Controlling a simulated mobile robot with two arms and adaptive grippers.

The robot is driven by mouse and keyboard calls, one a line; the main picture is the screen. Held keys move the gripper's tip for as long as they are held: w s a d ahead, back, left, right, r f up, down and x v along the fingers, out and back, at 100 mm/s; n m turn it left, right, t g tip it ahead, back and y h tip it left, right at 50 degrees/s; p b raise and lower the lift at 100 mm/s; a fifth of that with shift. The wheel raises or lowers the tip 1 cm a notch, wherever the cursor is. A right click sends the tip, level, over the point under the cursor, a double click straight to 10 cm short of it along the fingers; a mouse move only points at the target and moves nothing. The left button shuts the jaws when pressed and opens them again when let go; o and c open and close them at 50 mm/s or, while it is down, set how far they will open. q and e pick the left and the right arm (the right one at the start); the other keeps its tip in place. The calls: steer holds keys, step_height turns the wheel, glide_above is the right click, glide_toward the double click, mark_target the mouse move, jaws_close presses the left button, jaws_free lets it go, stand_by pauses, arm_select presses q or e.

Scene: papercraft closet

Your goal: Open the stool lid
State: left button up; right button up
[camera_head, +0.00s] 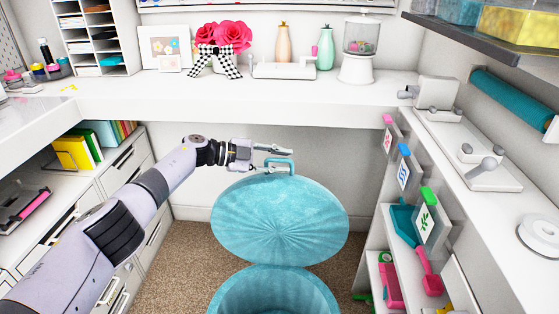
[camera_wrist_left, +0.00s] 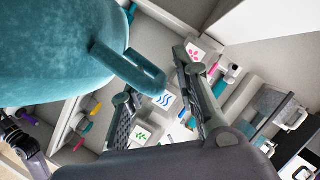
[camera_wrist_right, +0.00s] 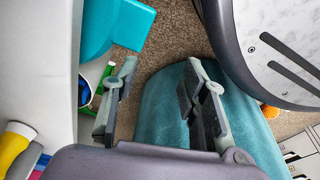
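The stool lid (camera_head: 280,220) is a round teal velvet disc, tilted up on edge above the round teal stool body (camera_head: 275,292), whose opening shows. A teal loop handle (camera_head: 291,163) sits at the lid's top edge. My left gripper (camera_head: 275,158) is at this handle with its fingers apart. In the left wrist view the handle (camera_wrist_left: 130,68) reaches toward the gap between the open fingers; whether either finger touches it I cannot tell. My right gripper (camera_wrist_right: 160,72) is open and empty above the teal stool's side (camera_wrist_right: 165,110); it is hidden in the head view.
A white counter (camera_head: 270,100) runs along the back above the stool, with a flower vase (camera_head: 222,50) and a candy dispenser (camera_head: 361,48). White drawers (camera_head: 120,160) stand at left, a shelf unit (camera_head: 375,245) close at right. Brown carpet (camera_head: 190,260) is clear left of the stool.

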arm_select(q)
steer(key=shift+a, duration=0.15)
steer(key=v, duration=1.1)
steer(key=shift+a+r, duration=0.2)
steer(key=shift+a, duration=0.15)
steer(key=shift+s, duration=0.1)
